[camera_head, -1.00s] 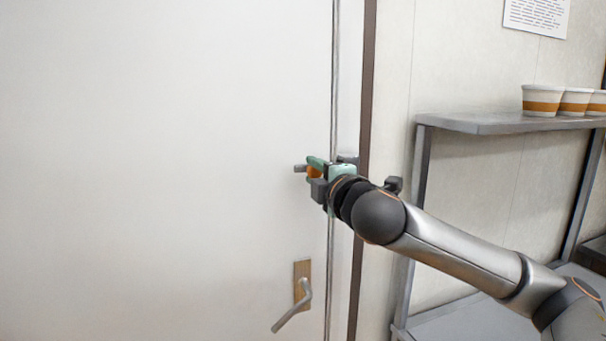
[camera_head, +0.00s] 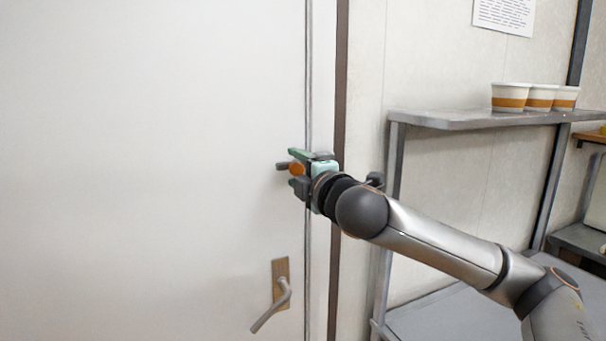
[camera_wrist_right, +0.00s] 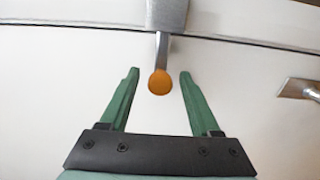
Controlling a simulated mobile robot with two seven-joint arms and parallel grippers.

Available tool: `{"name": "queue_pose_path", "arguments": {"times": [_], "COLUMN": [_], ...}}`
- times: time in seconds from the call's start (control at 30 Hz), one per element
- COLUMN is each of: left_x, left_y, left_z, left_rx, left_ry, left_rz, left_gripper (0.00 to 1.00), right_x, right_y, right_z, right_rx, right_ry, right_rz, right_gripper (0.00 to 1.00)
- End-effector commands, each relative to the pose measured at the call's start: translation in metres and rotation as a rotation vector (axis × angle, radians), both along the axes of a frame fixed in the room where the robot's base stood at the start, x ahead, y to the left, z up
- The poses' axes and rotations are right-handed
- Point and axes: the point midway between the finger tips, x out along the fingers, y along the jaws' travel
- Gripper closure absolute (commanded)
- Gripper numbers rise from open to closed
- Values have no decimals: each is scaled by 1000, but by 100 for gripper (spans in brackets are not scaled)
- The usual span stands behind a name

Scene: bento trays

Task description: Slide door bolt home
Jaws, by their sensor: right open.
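The door bolt is a grey bar (camera_head: 282,166) with an orange knob (camera_head: 297,169), lying level on the white door near its right edge. My right gripper (camera_head: 295,167) is open around the knob, with one finger above and one below. In the right wrist view, the orange knob (camera_wrist_right: 159,82) stands between the tips of my two green fingers (camera_wrist_right: 159,74), with a gap on each side. A metal piece (camera_wrist_right: 167,14) at the door gap meets the bar there. My fingers and wrist partly hide the bolt in the head view. My left gripper is not in view.
A lever handle (camera_head: 272,310) on a brown plate sits below the bolt and also shows in the wrist view (camera_wrist_right: 298,90). A metal shelf (camera_head: 470,120) with paper cups (camera_head: 510,97) stands right of the dark door frame (camera_head: 340,90). The door's left side is clear.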

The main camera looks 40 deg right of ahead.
Motion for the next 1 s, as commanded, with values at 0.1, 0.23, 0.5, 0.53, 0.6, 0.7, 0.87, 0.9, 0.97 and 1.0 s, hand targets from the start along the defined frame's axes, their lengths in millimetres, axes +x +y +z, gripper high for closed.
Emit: {"name": "queue_pose_path", "arguments": {"times": [0.1, 0.23, 0.5, 0.53, 0.6, 0.7, 0.87, 0.9, 0.97, 1.0], "left_x": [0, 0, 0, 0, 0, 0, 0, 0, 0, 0], "left_y": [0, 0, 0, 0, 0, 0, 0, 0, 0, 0], "left_z": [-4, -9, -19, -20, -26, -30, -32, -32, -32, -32], "left_rx": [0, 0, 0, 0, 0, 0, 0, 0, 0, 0], "left_ry": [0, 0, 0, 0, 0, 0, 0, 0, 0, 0], "left_rz": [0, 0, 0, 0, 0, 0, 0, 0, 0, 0], "left_gripper": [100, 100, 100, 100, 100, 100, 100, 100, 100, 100], "right_x": [-10, -32, -88, -93, -103, -114, -120, -121, -121, -120], "right_y": [2, 7, 21, 22, 24, 27, 29, 29, 29, 29], "right_z": [-1, -2, -2, -2, -3, -2, -1, -1, 0, 0], "right_rx": [-1, -4, -4, -5, -2, 0, -1, -1, -1, -1], "right_ry": [-1, -1, -1, -1, -3, -2, 0, 0, 1, 1], "right_rz": [1, 0, 0, -1, -1, -1, -1, -1, -1, -1], "right_gripper": [36, 36, 36, 36, 36, 36, 36, 36, 36, 36]}}
